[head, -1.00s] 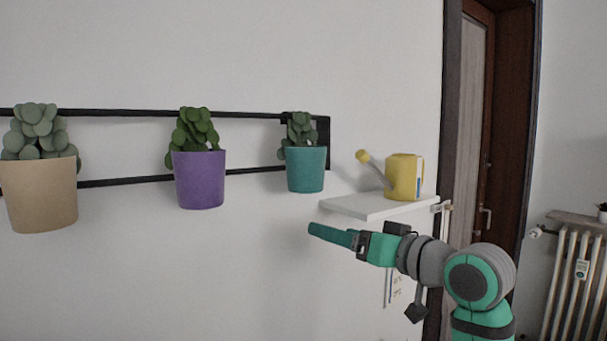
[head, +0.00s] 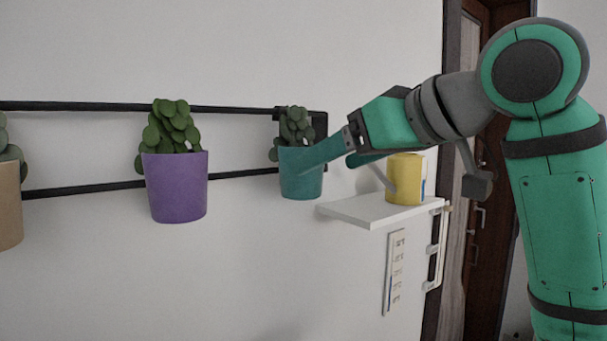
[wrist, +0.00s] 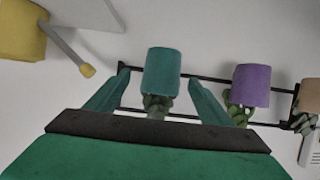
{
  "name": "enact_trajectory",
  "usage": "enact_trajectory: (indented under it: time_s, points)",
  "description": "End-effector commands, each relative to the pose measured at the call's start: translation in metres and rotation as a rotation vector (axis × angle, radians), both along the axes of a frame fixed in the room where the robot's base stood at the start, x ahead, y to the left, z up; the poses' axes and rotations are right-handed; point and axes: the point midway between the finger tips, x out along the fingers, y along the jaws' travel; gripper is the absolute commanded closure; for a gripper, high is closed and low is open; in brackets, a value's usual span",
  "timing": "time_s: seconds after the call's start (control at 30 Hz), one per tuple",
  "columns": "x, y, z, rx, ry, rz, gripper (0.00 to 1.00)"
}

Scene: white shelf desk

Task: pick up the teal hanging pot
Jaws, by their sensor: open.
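The teal hanging pot (head: 300,187), with a green leafy plant, hangs at the right end of the black wall rail in the head view. My gripper (head: 328,163) is open beside it, with one finger overlapping the pot's front in that view. In the wrist view the teal pot (wrist: 162,70) appears upside down between my gripper's two spread fingers (wrist: 155,80), with gaps on both sides. I cannot tell from these frames how deep the pot sits between the fingers.
A purple pot (head: 177,188) hangs left of the teal one, and a tan pot (head: 9,205) is at the left edge. A white shelf (head: 365,210) holding a yellow watering can (head: 404,182) is just right of the teal pot, below my gripper. The wall below is mostly clear.

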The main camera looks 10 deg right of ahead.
Motion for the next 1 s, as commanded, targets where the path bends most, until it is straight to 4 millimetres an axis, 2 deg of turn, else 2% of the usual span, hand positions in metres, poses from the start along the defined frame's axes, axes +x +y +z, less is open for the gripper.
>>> enact_trajectory:
  time_s: [0.2, 0.37, 0.63, 0.8, 1.0]
  points:
    - [0.028, 0.015, -0.012, 0.000, 0.001, 0.008, 0.26]
    - [0.037, 0.016, -0.016, -0.001, 0.001, 0.000, 0.26]
    - [0.068, 0.024, -0.027, 0.000, 0.000, -0.008, 0.26]
    - [0.077, 0.028, -0.031, 0.000, 0.000, -0.007, 0.26]
    - [0.077, 0.030, -0.031, 0.001, -0.001, -0.004, 0.26]
